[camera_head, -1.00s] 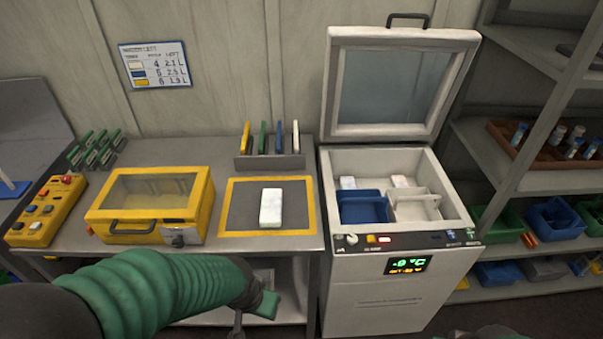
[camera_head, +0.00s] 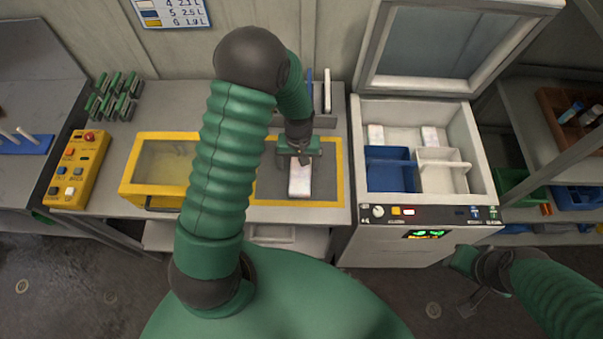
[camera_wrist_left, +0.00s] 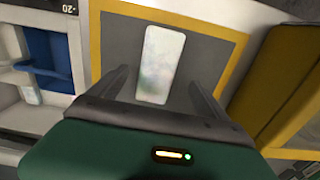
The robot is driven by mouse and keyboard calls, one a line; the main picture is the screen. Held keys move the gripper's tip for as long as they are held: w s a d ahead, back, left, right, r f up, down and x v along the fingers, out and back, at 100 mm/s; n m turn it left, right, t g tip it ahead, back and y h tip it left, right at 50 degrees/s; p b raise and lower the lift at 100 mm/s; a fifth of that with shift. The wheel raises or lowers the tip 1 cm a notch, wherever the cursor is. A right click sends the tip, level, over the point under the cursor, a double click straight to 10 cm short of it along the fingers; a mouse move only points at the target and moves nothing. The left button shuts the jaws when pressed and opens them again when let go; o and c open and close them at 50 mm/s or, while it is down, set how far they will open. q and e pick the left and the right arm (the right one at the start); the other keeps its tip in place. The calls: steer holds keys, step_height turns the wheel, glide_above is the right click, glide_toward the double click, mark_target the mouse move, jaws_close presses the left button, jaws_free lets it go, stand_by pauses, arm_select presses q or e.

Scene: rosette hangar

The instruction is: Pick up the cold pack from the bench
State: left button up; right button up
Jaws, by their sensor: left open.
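The cold pack (camera_head: 300,181) is a pale white slab lying flat on the dark grey mat with a yellow border (camera_head: 341,170) on the bench. My left gripper (camera_head: 299,158) is over the far end of the pack and hides that end in the head view. In the left wrist view the pack (camera_wrist_left: 161,58) lies ahead of and between the two spread fingers of my left gripper (camera_wrist_left: 159,77), with a gap on each side. The fingers are open and hold nothing. My right gripper (camera_head: 472,290) is low at the right, in front of the cooler; its jaws are unclear.
An open cooler (camera_head: 485,160) with a blue bin (camera_head: 390,178) and white dividers stands right of the bench. A yellow case (camera_head: 150,175) with a clear lid is left of the mat, partly behind my arm. An upright rack stands behind the mat. A yellow control box (camera_head: 75,170) is farther left.

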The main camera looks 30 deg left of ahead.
mark_target(300, 173)
arm_select(q)
steer(key=shift+w+f, duration=0.1)
steer(key=shift+f, duration=0.35)
steer(key=f, duration=0.1)
steer(key=f+p, duration=0.1)
steer(key=f, duration=0.3)
steer(key=shift+w+a+f+p, duration=0.2)
steer(key=shift+w+a+p, duration=0.1)
steer(key=shift+w+p, duration=0.1)
steer(key=shift+s+d+r, duration=0.1)
steer(key=shift+d, duration=0.1)
steer(key=shift+c, duration=0.6)
steer(key=shift+d, duration=0.25)
steer(key=c, duration=0.7)
steer(key=shift+a, duration=0.25)
steer(key=c, duration=1)
arm_select(e)
steer(key=shift+w+a+r, duration=0.1)
steer(key=shift+a+r, duration=0.1)
steer(key=shift+r, duration=0.25)
steer(key=shift+w+a+r, duration=0.1)
steer(key=shift+a+r, duration=0.05)
steer(key=shift+r, duration=0.3)
